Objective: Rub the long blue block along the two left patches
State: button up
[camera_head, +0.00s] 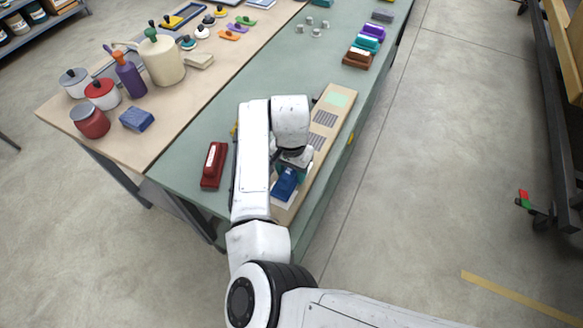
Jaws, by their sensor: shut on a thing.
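The long blue block (285,184) is held low over the near end of a long tan board (299,193). I cannot tell whether it touches the board. My gripper (290,170) is shut on the block from above, and my arm hides much of its fingers. The board carries a pale green patch (338,99) at its far end. The surface under the block is mostly hidden.
A red block (213,165) lies left of my arm on the green tabletop (205,130). Several coloured blocks (366,43) stand at the far right edge. Jars, including a cream one (162,62), and a blue box (136,118) stand on the tan tabletop. The green top's middle is clear.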

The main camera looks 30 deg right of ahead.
jog(key=shift+s+a+p, duration=0.6)
jog(key=shift+s+a, duration=0.1)
jog(key=shift+a, duration=0.3)
jog(key=shift+w+d, duration=0.45)
jog(key=shift+d, duration=0.2)
jog(key=shift+w+d, duration=0.45)
jog(key=shift+d, duration=0.2)
jog(key=shift+s+a+p, duration=0.3)
jog(key=shift+a+p, duration=0.1)
jog(key=shift+a, duration=0.05)
jog(key=shift+s+a+f, duration=0.1)
jog(key=shift+s+a, duration=0.5)
jog(key=shift+a, duration=0.2)
jog(key=shift+w+d, duration=0.45)
jog(key=shift+d, duration=0.2)
jog(key=shift+w+d, duration=0.45)
jog(key=shift+d, duration=0.15)
jog(key=shift+s+a, duration=0.45)
jog(key=shift+a, duration=0.2)
jog(key=shift+s+a, duration=0.4)
jog(key=shift+a, duration=0.2)
jog(key=shift+w+d, duration=0.4)
jog(key=shift+d, duration=0.2)
